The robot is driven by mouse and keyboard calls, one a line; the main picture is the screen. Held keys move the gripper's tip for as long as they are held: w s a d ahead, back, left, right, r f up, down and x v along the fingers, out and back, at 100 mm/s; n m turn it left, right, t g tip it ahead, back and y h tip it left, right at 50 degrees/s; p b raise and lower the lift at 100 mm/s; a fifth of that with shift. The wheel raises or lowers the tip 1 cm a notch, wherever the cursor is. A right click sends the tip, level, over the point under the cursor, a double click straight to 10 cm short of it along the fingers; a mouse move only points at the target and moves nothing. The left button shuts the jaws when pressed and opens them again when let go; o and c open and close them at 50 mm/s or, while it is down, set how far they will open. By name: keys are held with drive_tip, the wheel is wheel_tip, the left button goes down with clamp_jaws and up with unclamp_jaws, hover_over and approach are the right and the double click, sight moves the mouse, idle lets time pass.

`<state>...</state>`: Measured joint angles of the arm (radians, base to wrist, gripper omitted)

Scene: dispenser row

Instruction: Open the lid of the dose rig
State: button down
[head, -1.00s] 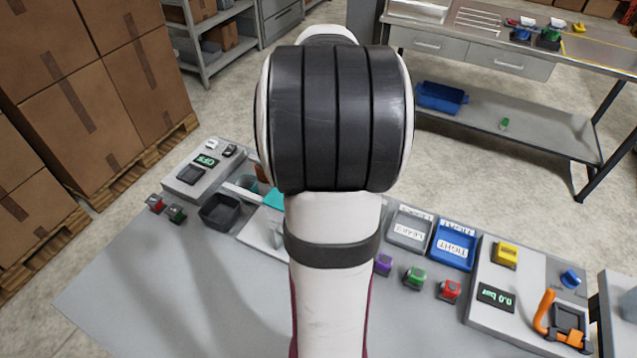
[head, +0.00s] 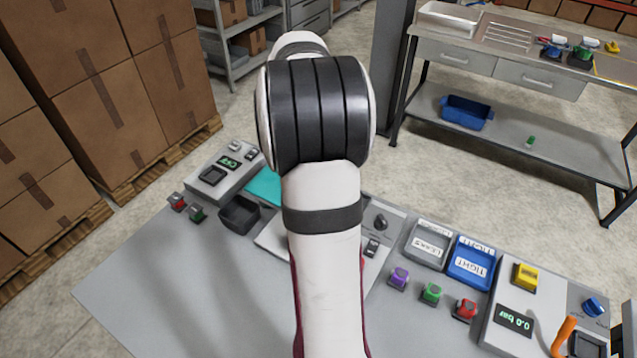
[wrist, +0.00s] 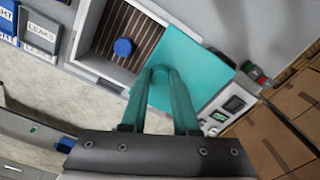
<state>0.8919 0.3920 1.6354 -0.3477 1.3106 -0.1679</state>
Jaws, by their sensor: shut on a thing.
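The dose rig's teal lid (wrist: 195,62) is a flat panel in the wrist view. It also shows in the head view (head: 264,187), left of my arm. Beside the lid, the rig's box (wrist: 88,42) is open, showing a brown striped floor. A round blue piece (wrist: 123,47) sits inside. In the head view my arm hides the gripper and much of the rig.
A black tray (head: 239,214) and a grey device with a display (head: 222,170) stand to the left. The LEAKS tray (head: 431,244), TIGHT tray (head: 471,262) and several coloured blocks are to the right. Cardboard boxes (head: 140,80) stack at the left. The bench front is clear.

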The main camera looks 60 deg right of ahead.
drive_tip(key=shift+w, duration=0.25)
drive_tip(key=c, duration=0.7)
unclamp_jaws()
drive_tip(key=shift+o, duration=0.2)
drive_tip(key=shift+r, duration=0.15)
wheel_tip(320, 180, up, 16)
drive_tip(key=shift+s+f, duration=0.15)
drive_tip(key=shift+f, duration=0.05)
